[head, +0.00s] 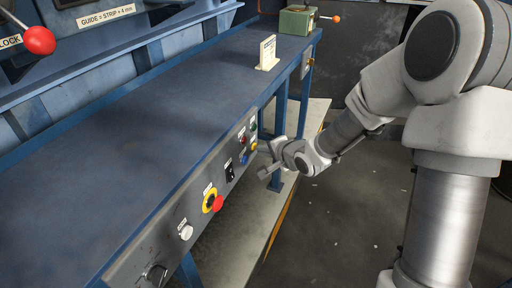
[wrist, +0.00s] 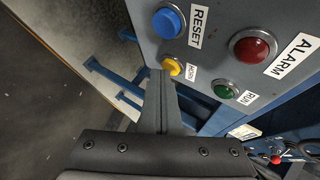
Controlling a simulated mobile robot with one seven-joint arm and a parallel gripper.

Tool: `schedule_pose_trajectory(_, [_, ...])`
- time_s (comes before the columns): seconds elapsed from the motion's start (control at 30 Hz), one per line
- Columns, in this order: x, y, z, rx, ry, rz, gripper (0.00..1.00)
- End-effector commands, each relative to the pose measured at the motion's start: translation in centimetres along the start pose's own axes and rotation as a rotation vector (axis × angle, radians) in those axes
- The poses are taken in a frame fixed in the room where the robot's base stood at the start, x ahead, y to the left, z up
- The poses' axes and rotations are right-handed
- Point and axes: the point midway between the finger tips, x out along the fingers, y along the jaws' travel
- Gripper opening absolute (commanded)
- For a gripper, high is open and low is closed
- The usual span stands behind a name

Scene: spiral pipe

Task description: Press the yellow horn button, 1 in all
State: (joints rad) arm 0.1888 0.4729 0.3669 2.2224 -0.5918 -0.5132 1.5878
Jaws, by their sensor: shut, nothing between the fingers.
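In the head view the yellow button (head: 253,147) sits on the bench's front panel. My gripper (wrist: 158,76) is shut and empty. Its fingertips show just beside and below the yellow button in the wrist view. In the head view my gripper (head: 264,151) is in front of that button group. I cannot tell whether the fingertips touch the button.
A blue RESET button (wrist: 168,22), a red ALARM lamp (wrist: 252,47) and a green RUN button (wrist: 227,90) are close around the yellow one. Along the panel are a red emergency stop (head: 218,203) and a white button (head: 186,231). The floor right of the bench is open.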

Motion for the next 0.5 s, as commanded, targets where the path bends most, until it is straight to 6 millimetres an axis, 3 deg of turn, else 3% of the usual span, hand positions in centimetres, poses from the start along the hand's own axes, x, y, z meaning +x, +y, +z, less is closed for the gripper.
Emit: schedule_pose_trajectory(0.5, [-0.45, 0.09, -0.25, 0.001, -0.001, 0.0, 0.0])
